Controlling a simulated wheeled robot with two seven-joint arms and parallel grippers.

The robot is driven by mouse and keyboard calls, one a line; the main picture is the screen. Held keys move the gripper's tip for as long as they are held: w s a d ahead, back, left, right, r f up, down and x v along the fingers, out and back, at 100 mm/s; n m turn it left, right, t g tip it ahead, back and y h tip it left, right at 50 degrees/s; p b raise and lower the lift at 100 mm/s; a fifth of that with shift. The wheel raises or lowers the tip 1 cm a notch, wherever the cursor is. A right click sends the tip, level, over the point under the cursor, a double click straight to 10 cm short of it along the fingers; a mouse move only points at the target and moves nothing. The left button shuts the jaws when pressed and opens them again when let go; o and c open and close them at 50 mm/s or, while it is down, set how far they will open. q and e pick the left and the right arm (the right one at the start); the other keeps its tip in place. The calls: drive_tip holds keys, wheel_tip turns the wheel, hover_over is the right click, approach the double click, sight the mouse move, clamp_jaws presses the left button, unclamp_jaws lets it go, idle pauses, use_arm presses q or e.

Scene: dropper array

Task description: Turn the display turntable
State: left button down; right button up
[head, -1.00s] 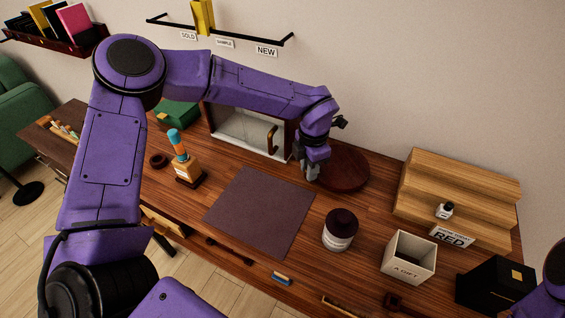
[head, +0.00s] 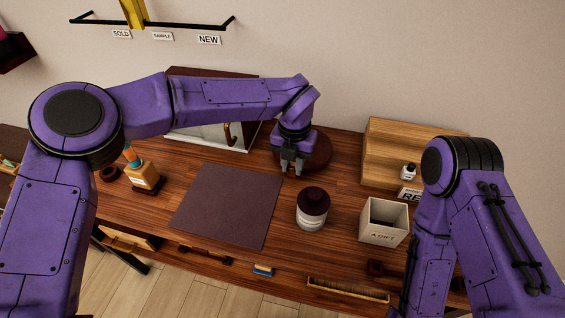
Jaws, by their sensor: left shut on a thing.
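The display turntable (head: 320,152) is a dark red-brown round disc on the desk, behind the jar and left of the wooden steps. My left arm reaches across, and its gripper (head: 291,169) points down at the disc's left front edge. The left gripper is shut on the turntable's rim; the exact contact is small and partly hidden by the fingers. The wrist covers part of the disc. My right arm stands at the right of the view, and its gripper is not in view.
A dark mat (head: 228,205) lies mid-desk. A brown-lidded jar (head: 312,209) and a gift box (head: 383,221) stand in front of the turntable.

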use_arm(q)
drive_tip(key=shift+r, duration=0.15)
drive_tip(key=c, duration=0.9)
unclamp_jaws()
drive_tip(key=shift+d, duration=0.1)
wheel_tip(320, 180, up, 10)
drive_tip(key=shift+r+b, duration=0.25)
drive_tip(key=shift+b, duration=0.35)
drive_tip(key=shift+f, duration=0.1)
